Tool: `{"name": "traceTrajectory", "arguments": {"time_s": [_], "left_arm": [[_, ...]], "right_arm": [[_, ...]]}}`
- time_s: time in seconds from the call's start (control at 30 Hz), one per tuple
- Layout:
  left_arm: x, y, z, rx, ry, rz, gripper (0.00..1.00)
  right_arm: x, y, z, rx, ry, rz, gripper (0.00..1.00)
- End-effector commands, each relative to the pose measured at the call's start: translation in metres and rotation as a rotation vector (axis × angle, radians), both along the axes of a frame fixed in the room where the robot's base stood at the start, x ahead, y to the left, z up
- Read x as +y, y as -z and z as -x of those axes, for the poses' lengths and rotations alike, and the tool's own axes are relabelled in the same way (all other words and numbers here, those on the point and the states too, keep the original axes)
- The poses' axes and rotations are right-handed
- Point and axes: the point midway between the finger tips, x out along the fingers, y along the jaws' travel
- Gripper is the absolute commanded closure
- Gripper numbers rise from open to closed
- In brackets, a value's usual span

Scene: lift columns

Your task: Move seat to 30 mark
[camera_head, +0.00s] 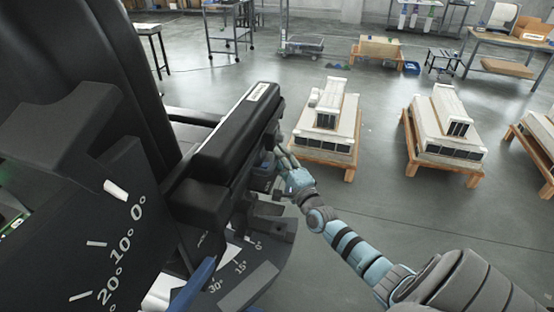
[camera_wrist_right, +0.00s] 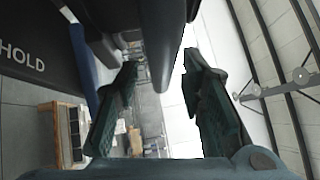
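The black seat has a tall back (camera_head: 75,50) at the left and a long padded armrest (camera_head: 235,130). A dark side plate (camera_head: 60,230) carries marks 0°, 10° and 20°, with a white tab near 0°. A lower curved dial (camera_head: 245,275) reads 0°, 15° and 30°; a dark block (camera_head: 268,222) sits by its 0° end. My right gripper (camera_head: 281,160) is at the armrest's outer side, its tips partly hidden. In the right wrist view its two fingers (camera_wrist_right: 158,75) are apart, with a rounded black part (camera_wrist_right: 155,40) between them. My left gripper is out of view.
A blue bar (camera_head: 193,287) stands beside the dial. White block models (camera_head: 330,120) on wooden pallets are on the floor to the right. Tables and a flat cart (camera_head: 302,46) stand at the back. A dark panel reading HOLD (camera_wrist_right: 25,45) is at the wrist view's left.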

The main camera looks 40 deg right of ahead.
Motion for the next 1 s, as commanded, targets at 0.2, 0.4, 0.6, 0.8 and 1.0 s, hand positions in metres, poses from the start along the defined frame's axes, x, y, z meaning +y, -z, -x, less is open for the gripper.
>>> {"name": "traceTrajectory", "arguments": {"time_s": [0.2,0.4,0.6,0.8,1.0], "left_arm": [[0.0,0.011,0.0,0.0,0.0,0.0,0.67],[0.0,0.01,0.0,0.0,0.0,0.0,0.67],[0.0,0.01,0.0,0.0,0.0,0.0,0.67],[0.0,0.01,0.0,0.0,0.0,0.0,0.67],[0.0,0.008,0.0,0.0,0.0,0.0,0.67]], "right_arm": [[-0.003,-0.001,-0.019,0.0,-0.001,-0.001,0.64],[-0.003,-0.002,-0.02,0.002,-0.001,0.0,0.64],[-0.003,-0.002,-0.019,0.001,-0.001,0.0,0.92],[-0.003,-0.002,-0.019,0.002,-0.001,0.0,1.0],[-0.003,-0.002,-0.019,0.002,0.001,0.0,1.0]]}}
